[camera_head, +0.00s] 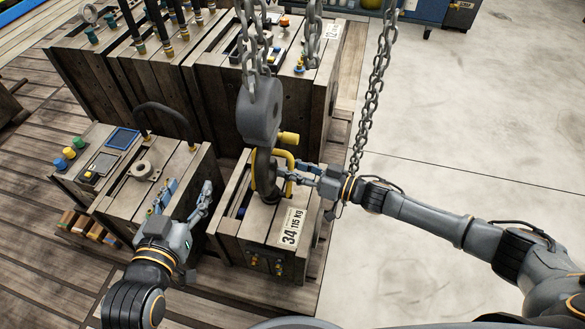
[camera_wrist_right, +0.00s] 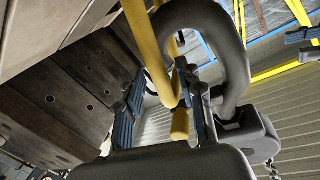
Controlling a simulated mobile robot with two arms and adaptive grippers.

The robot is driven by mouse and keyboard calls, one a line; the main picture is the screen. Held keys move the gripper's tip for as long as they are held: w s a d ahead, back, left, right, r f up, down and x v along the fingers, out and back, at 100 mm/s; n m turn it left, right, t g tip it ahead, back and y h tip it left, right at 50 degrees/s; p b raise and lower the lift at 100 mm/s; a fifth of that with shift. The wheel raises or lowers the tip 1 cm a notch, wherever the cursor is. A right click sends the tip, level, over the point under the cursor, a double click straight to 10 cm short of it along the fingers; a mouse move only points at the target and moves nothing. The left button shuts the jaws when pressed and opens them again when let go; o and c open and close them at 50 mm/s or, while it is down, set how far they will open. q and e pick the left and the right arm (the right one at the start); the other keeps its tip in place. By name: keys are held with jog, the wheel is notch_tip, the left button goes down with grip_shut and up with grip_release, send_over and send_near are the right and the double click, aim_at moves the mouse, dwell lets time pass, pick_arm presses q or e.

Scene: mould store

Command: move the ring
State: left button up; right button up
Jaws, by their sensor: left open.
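The yellow ring (camera_head: 290,165) stands up from the top of the crate marked 34 (camera_head: 262,225), next to the dark hook (camera_head: 264,172) under the grey hook block (camera_head: 259,112). My right gripper (camera_head: 296,173) is at the ring's right side. In the right wrist view its fingers (camera_wrist_right: 163,105) are apart, with the yellow ring (camera_wrist_right: 150,55) reaching down between them and the curved hook (camera_wrist_right: 240,55) close by. Whether a finger touches the ring I cannot tell. My left gripper (camera_head: 203,200) is open and empty over the right edge of the left crate (camera_head: 125,195).
Chains (camera_head: 374,90) hang close beside the ring and my right arm. Larger wooden crates with fittings (camera_head: 195,75) stand behind. The concrete floor (camera_head: 470,120) on the right is clear.

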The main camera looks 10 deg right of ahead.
jog(key=v, duration=1.2)
